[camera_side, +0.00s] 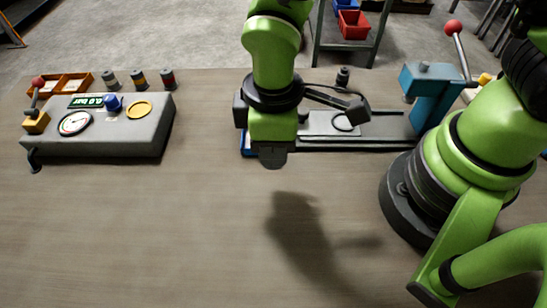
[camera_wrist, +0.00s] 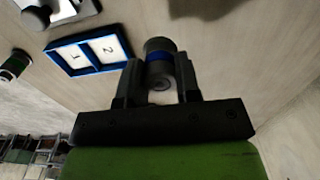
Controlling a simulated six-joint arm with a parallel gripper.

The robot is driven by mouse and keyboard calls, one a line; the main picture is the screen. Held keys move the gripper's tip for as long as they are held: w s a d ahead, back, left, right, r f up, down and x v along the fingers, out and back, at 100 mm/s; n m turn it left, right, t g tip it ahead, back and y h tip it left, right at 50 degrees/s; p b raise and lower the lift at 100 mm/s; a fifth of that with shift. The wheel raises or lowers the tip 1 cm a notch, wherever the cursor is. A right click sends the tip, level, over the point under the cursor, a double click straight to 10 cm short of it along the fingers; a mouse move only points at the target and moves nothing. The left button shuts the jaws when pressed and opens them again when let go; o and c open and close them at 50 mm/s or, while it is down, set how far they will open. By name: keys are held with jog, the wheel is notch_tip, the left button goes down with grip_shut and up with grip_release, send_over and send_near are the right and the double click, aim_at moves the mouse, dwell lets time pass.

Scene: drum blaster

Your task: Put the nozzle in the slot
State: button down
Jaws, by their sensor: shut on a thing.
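My gripper (camera_wrist: 160,90) is shut on the nozzle (camera_wrist: 158,50), a dark grey cylinder with a blue band, seen between the two fingers in the wrist view. In the side view my gripper (camera_side: 272,157) hangs above the table near the middle, and the nozzle cannot be made out clearly there. A blue-framed tray (camera_wrist: 62,59) with two white slots marked 1 and 2 lies to the left of the nozzle in the wrist view. Both slots look empty. In the side view the tray (camera_side: 246,145) is mostly hidden behind my arm.
A grey console (camera_side: 120,138) with a gauge and lever stands at the left. Several banded cylinders (camera_side: 139,79) stand behind it. A blue press (camera_side: 428,95) with a red-knobbed lever stands on the right, beside a grey rail fixture (camera_side: 385,125). The front table is clear.

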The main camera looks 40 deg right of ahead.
jog(key=w+d+r+m, duration=0.3)
jog(key=w+d+m, duration=0.2)
jog(key=w+m, duration=0.4)
notch_tip(320, 180, down, 4)
jog(key=shift+s+a+f, duration=0.1)
jog(key=shift+s+f, duration=0.05)
jog(key=shift+f, duration=2.55)
jog(key=c, duration=0.8)
grip_release()
jog(key=shift+f, duration=0.1)
